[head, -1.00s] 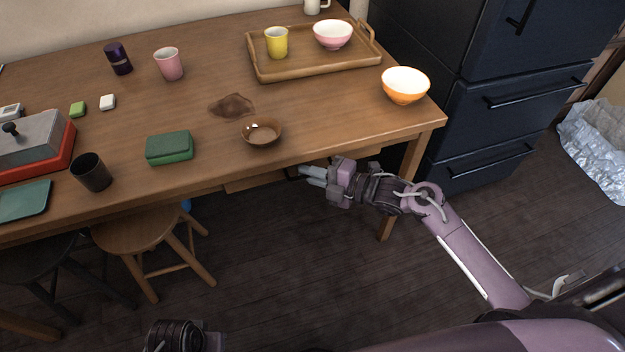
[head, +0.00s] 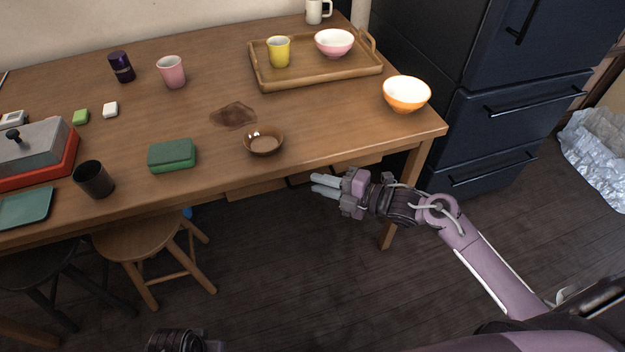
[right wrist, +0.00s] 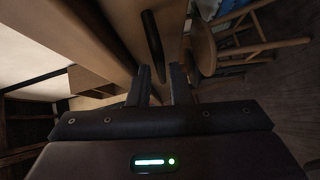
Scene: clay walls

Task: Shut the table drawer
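The wooden table (head: 330,135) has a drawer front (head: 255,188) showing as a strip of wood below its front edge in the head view. How far the drawer stands out is hard to tell from above. In the right wrist view a dark bar handle (right wrist: 152,36) lies on a wooden front, just beyond the fingertips. My right gripper (head: 322,186) is below the table's front edge, near its right end. Its fingers (right wrist: 161,80) are apart with nothing between them. Only a dark part of my left arm shows at the bottom; its fingers are out of view.
A wooden stool (head: 135,238) stands left under the table. Dark cabinet drawers (head: 515,125) are at the right. Floor in front is clear.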

